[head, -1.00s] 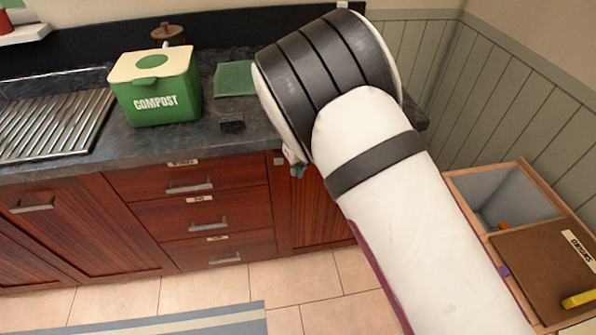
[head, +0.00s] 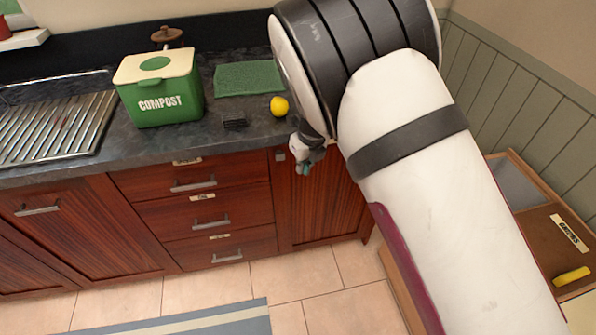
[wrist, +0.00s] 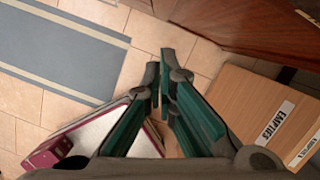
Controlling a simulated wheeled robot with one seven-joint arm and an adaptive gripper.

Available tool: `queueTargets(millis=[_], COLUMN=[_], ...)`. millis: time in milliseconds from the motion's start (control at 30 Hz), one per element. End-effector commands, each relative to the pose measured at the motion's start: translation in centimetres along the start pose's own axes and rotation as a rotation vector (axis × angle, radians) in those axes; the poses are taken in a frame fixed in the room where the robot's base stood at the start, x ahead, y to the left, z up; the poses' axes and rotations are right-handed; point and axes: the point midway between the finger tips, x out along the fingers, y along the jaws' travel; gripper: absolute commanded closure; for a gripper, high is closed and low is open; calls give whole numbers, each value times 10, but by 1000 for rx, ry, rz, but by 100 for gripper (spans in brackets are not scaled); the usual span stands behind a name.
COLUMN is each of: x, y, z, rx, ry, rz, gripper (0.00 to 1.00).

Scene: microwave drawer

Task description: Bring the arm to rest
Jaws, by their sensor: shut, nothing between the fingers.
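My gripper (wrist: 160,88) shows in the wrist view with its teal fingers close together and nothing between them. It points down over the tiled floor. In the head view my arm crosses the right half, and a small part of my gripper (head: 303,168) shows below the dark wrist bands, in front of the cabinet at the counter's front edge. The rest of the gripper is hidden behind my arm.
A green compost bin (head: 160,88), a yellow ball-like item (head: 279,106) and a green cloth (head: 248,79) are on the counter. A wooden box labelled "EMPTIES" (wrist: 260,110) stands on the right in the wrist view. A blue-grey rug (wrist: 60,45) lies on open floor.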

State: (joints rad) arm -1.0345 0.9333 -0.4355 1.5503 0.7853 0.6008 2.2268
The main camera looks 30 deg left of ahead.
Motion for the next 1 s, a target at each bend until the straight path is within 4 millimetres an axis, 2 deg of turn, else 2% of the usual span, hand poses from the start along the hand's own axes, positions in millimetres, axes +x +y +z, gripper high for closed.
queueTargets(millis=[100,300,667,767,867,1000], x=[-23,-49,-65,-88,-127,-190], y=[4,6,2,-11,-31,-55], z=[2,1,-1,-8,-25,-59], rx=[-1,0,-12,-62,-164,-358], ry=[-4,-1,-3,-16,-37,-72], rz=[1,1,3,10,18,20], gripper=[100,100,100,100,100,100])
